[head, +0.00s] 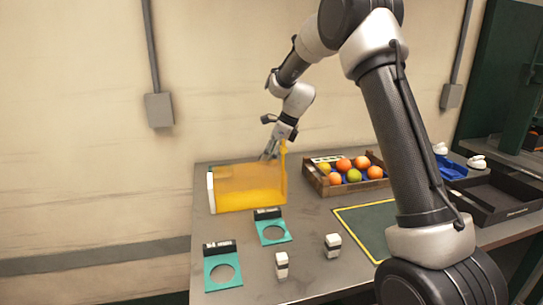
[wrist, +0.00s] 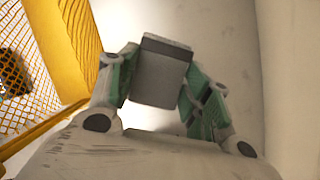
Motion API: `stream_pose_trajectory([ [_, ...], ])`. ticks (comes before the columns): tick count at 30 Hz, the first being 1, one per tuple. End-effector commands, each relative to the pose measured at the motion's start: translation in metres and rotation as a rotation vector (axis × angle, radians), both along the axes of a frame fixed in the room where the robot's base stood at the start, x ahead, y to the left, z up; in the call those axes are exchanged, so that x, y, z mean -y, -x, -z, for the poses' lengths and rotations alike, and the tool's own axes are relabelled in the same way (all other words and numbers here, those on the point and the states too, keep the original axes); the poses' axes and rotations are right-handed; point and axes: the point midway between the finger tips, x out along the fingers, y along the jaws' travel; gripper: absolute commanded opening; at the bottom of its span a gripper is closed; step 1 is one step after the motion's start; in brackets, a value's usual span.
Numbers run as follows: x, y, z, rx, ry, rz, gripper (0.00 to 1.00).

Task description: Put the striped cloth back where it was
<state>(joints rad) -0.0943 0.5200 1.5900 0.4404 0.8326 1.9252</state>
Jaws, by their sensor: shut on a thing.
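I cannot make out a striped cloth in either view. My gripper (head: 269,154) is at the back of the table, by the upper right part of a yellow mesh bin (head: 250,188). In the wrist view its green-and-grey fingers are shut on a grey block-like thing (wrist: 160,70). What that thing is, I cannot tell. The yellow bin also shows at the left of the wrist view (wrist: 78,28), beside the fingers. In the head view the held thing is too small or hidden to make out.
A wooden crate (head: 312,178) of oranges and other fruit stands right of the bin. Two teal plates with round holes (head: 208,283) (head: 287,238) and two white-and-dark blocks (head: 281,265) (head: 333,245) lie in front. A yellow-edged dark mat (head: 372,225) and black tray (head: 492,196) are right.

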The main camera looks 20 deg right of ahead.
Motion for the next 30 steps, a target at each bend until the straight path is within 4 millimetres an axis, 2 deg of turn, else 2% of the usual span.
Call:
stream_pose_trajectory([
  [15,0.000,0.000,0.046,-0.001,0.000,0.000,0.17],
  [30,0.000,0.000,0.052,0.000,0.000,-0.001,0.17],
])
